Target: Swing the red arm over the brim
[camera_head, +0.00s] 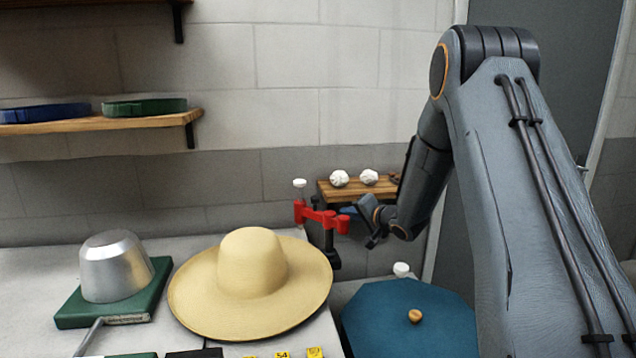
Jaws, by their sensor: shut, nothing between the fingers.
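The red arm (322,216) sits on a dark post at the back right corner of the table, behind the hat. A white knob stands above its left end. The straw hat (252,265) lies on the table, and its wide brim (205,300) reaches close to the table's right edge. The red arm is behind the brim in the picture, apart from it as far as I can tell. My gripper (350,211) is shut and empty, with its tip beside the right end of the red arm. I cannot tell whether they touch.
A metal dome (112,266) on a green base (150,305) stands left of the hat. A blue octagonal surface (395,325) with a small wooden knob (415,316) is at the lower right. A small wooden shelf (385,188) holds white balls behind my gripper.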

